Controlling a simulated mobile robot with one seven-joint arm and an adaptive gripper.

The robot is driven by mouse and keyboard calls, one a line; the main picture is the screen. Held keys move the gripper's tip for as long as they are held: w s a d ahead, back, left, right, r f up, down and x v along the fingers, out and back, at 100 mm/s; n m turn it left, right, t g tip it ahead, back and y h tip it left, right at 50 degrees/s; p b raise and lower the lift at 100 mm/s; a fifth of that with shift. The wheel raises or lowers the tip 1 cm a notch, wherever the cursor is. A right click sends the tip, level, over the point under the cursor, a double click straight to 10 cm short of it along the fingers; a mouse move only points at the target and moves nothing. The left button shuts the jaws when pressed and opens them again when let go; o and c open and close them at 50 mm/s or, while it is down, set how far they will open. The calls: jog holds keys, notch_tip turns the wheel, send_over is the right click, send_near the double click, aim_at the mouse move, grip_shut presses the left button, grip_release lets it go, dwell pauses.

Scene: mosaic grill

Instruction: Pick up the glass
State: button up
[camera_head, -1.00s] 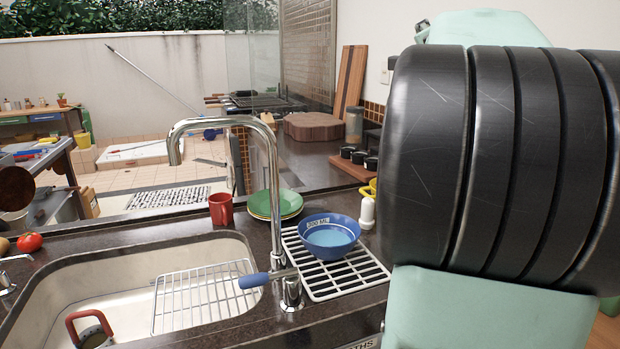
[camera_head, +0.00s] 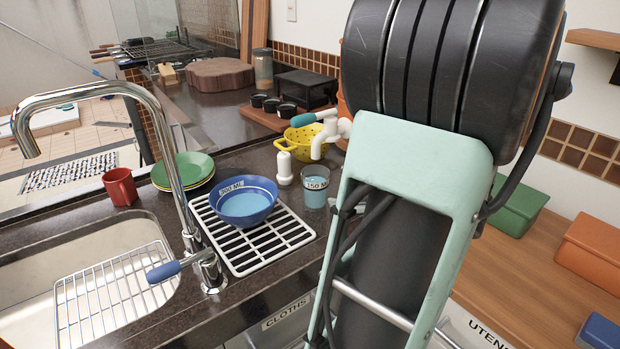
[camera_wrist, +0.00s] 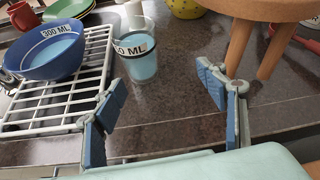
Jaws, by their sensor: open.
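The glass (camera_head: 315,192) stands upright on the dark counter, right of the white drying rack, holding something light blue, with a label reading 150 ML. In the wrist view the glass (camera_wrist: 139,64) stands beyond my fingertips, slightly left of the middle between them. My gripper (camera_wrist: 162,88) is open, its two blue-padded fingers wide apart with only counter between them. It is not touching the glass. In the head view my arm fills the right middle and the fingers are hidden.
A blue 300 ML bowl (camera_head: 243,203) sits on the white rack (camera_head: 262,252), close left of the glass. A white bottle (camera_head: 284,170) and yellow colander (camera_head: 300,150) are behind it. A wooden legged object (camera_wrist: 255,10) stands beside my right finger. Counter before the glass is clear.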

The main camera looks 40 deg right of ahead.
aim_at(323, 193)
jog(key=shift+w+a+f+m+t+y, duration=0.1)
jog(key=shift+w+a+m+t+y, duration=0.15)
jog(key=shift+a, duration=0.4)
jog(key=shift+w+a+f+m+t+y, duration=0.15)
jog(key=shift+w+a, duration=0.2)
jog(key=shift+a, duration=0.25)
jog(key=x, duration=0.4)
jog(key=shift+w+a+f+b, duration=0.1)
jog(key=shift+w+b, duration=0.2)
jog(key=shift+b, duration=0.1)
jog(key=x, duration=0.5)
jog(key=shift+w+b, duration=0.35)
jog(key=shift+b, duration=0.05)
